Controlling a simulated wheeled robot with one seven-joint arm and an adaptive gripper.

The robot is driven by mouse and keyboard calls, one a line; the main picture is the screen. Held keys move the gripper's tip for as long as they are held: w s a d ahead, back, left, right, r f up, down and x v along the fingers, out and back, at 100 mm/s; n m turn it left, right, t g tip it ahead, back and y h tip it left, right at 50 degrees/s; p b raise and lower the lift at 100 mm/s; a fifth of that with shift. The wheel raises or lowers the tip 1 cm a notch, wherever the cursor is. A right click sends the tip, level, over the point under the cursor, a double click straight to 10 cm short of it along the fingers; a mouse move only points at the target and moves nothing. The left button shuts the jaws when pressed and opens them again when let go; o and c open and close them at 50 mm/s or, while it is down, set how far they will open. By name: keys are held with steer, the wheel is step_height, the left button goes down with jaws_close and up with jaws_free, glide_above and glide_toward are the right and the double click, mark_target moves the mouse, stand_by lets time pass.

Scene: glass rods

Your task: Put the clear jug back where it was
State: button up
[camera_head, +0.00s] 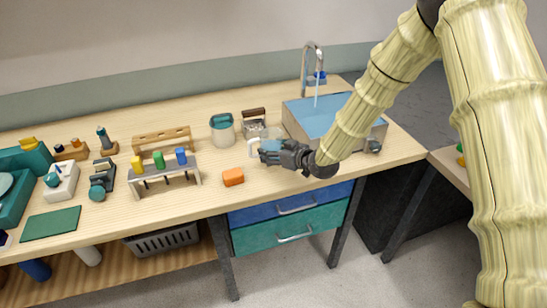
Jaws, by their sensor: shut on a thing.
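The clear jug (252,148) shows only in part, as a pale, whitish loop like a handle and faint see-through sides by the fingertips. My gripper (266,152) hides the rest of it. My gripper is shut on the jug over the worktop, left of the sink. I cannot tell whether the jug touches the wood or hangs just above it.
The sink (293,121) with its running tap (308,60) is right of my gripper. A teal-topped clear container (222,131) and a dark-handled basket (253,124) stand behind. An orange block (233,177) lies in front. A rack (165,176) with coloured stoppers stands left.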

steer(key=shift+f+p, duration=0.45)
steer(key=shift+f, duration=1.15)
steer(key=shift+s+f, duration=0.1)
steer(key=shift+f, duration=0.05)
steer(key=o, duration=1.2)
steer(key=shift+c, duration=0.2)
steer(key=b+v, duration=0.2)
steer(key=v, duration=1)
steer(key=shift+r, duration=0.2)
